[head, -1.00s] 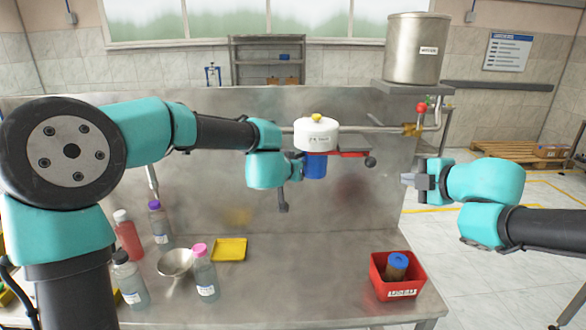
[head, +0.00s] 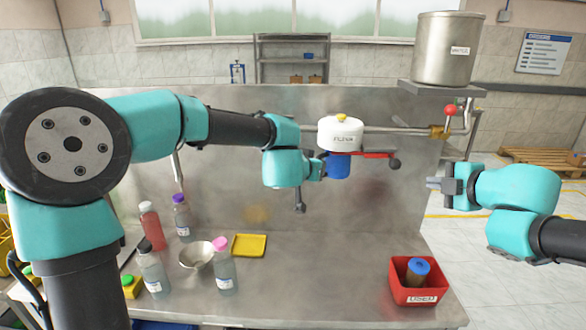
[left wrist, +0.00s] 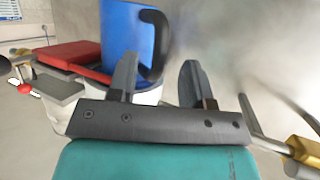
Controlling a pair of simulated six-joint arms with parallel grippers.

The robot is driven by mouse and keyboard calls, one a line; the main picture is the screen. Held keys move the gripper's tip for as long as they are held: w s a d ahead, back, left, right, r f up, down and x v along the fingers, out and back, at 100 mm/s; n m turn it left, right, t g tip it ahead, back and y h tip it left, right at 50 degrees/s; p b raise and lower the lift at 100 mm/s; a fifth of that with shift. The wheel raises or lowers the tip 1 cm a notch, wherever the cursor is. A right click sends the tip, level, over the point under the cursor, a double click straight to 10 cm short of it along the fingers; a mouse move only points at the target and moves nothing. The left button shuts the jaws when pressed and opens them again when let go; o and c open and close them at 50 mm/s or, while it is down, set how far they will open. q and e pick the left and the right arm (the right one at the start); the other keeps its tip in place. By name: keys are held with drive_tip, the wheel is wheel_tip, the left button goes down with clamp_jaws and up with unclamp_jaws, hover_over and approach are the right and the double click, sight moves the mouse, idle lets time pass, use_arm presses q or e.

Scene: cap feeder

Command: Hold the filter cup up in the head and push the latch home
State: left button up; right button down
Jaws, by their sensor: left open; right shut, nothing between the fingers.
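The blue filter cup (head: 339,167) is directly under the white filter head (head: 340,133). Whether it is fully seated is unclear. A red latch arm (head: 375,154) with a dark knob (head: 394,164) extends right from under the head. My left gripper (head: 318,168) is open at the cup's left side. In the left wrist view, the cup (left wrist: 122,28) has a dark handle (left wrist: 155,45) in line with the gap between my fingers (left wrist: 157,75); contact is unclear. My right gripper (head: 433,184) is shut and empty, right of the knob and apart from it.
A red bin (head: 419,296) holds a brown object with a blue top. Several bottles, a metal bowl (head: 196,255) and a yellow tray (head: 249,245) are at the left. A pipe (head: 400,130) runs behind the head towards the steel tank (head: 448,50).

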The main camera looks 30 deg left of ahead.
use_arm(q)
drive_tip(key=v, duration=1.4)
drive_tip(key=shift+s, duration=0.25)
drive_tip(key=shift+f, duration=0.1)
